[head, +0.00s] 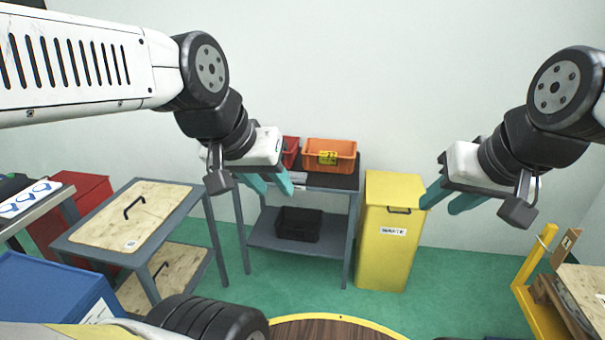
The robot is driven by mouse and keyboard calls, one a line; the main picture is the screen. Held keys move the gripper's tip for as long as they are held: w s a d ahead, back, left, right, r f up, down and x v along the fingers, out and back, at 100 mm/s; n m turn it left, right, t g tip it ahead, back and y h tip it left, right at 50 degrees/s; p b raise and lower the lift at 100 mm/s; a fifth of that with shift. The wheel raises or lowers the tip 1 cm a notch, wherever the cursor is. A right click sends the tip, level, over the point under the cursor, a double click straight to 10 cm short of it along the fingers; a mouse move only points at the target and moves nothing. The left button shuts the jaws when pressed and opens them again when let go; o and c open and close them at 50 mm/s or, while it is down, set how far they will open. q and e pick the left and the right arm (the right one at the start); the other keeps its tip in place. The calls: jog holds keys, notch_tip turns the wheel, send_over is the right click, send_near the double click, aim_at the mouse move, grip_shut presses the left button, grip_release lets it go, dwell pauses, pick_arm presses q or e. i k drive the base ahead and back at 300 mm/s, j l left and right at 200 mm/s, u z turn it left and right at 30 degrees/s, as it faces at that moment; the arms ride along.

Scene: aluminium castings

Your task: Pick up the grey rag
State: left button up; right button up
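I cannot make out a grey rag for certain. A small pale grey patch (298,178) shows on the top of the grey shelf unit, just right of my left gripper's fingers; I cannot tell what it is. My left gripper (270,182) is in front of the shelf unit, its teal fingers apart with nothing seen between them. My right gripper (450,199) is to the right of the yellow bin, its teal fingers also apart and empty.
The shelf unit (262,231) holds an orange crate (342,165), a red crate (291,158) and a black crate (298,224). A yellow bin (385,262) stands beside it. A wood-topped cart (160,208) and blue box (45,292) are left. Green floor (455,290) is open at right.

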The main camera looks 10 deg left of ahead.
aim_at(295, 176)
jog(key=i+j, duration=0.15)
jog(key=i, duration=0.4)
jog(key=i+j, duration=0.1)
jog(key=i, duration=0.45)
jog(key=i+j, duration=0.15)
jog(key=i, duration=0.4)
jog(key=j+u, duration=0.05)
